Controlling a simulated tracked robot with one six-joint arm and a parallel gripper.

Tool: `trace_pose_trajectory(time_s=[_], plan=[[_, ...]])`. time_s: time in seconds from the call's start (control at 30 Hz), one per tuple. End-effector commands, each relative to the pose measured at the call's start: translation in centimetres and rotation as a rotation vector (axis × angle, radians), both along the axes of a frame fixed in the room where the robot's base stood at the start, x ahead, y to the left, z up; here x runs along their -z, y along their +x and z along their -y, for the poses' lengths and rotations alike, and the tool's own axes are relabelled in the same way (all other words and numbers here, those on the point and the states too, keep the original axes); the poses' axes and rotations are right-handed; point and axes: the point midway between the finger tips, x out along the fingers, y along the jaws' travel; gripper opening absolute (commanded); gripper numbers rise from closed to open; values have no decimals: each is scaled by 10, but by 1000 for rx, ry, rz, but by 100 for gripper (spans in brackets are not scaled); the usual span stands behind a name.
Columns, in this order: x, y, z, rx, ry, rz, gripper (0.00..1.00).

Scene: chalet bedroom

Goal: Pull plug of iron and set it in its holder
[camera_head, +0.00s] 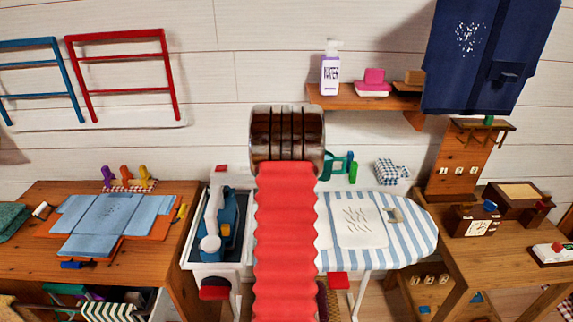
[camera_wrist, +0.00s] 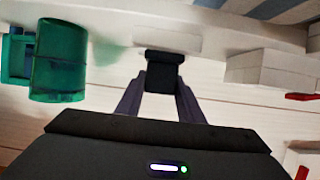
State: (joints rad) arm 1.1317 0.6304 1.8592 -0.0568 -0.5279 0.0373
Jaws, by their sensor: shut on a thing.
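In the wrist view my gripper (camera_wrist: 162,98) is shut on a small black block, which looks like the plug (camera_wrist: 163,72). The plug's far end is close to a pale surface; I cannot tell whether it touches or sits in a socket. In the head view my own arm hides the gripper and plug. A blue iron (camera_head: 229,222) lies in a white tray (camera_head: 196,258) at the left end of the ironing board. No cord can be made out, and I cannot identify the plug's holder.
A green translucent container (camera_wrist: 60,62) is left of the gripper, and a white block (camera_wrist: 265,66) is to its right. The striped ironing board (camera_head: 415,237) bears a white cloth (camera_head: 358,222). Wooden tables stand left (camera_head: 150,262) and right (camera_head: 455,262). A shelf (camera_head: 350,101) is above.

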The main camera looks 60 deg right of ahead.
Motion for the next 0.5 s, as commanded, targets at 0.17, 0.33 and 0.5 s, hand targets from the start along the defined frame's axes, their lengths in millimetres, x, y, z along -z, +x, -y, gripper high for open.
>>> trace_pose_trajectory(time_s=[0.17, 0.33, 0.5], plan=[[2, 0, 0, 0, 2, -1, 40], [1, 0, 0, -1, 2, -1, 52], [1, 0, 0, -1, 2, -1, 56]])
